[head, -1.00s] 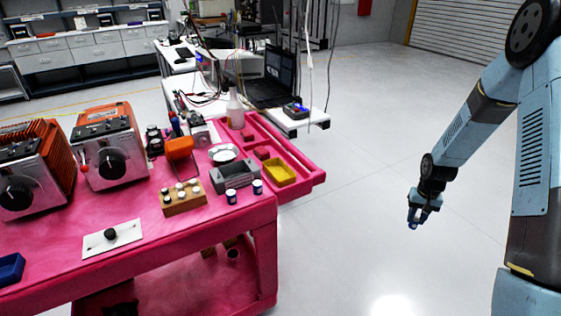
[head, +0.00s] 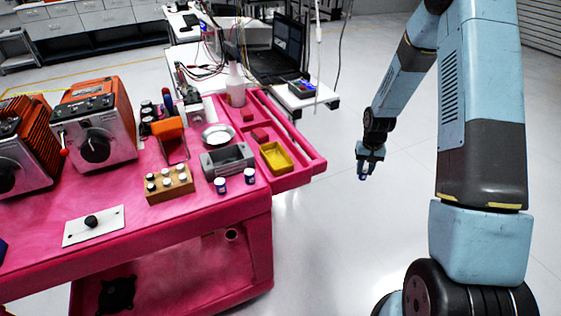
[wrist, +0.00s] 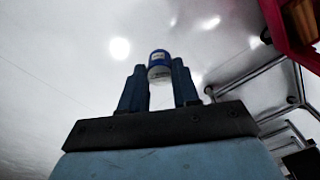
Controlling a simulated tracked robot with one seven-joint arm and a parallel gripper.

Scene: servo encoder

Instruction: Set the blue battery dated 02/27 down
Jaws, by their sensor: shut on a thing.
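My gripper (head: 365,168) hangs over open floor to the right of the pink cart (head: 240,215) in the head view. In the wrist view my gripper (wrist: 160,88) is shut on a small blue battery (wrist: 159,62) with a white band. The battery also shows as a small dark-blue tip (head: 363,177) below the fingers in the head view. Its date is too small to read. Two similar blue-and-white batteries stand upright near the cart's right front edge, the left one (head: 220,185) and the right one (head: 250,176).
A grey holder (head: 228,160), a wooden block with several white-topped pieces (head: 169,184), a yellow tray (head: 276,157) and a metal dish (head: 217,136) crowd the cart's right part. A white plate with a black knob (head: 93,225) lies near its front edge, with bare top around it.

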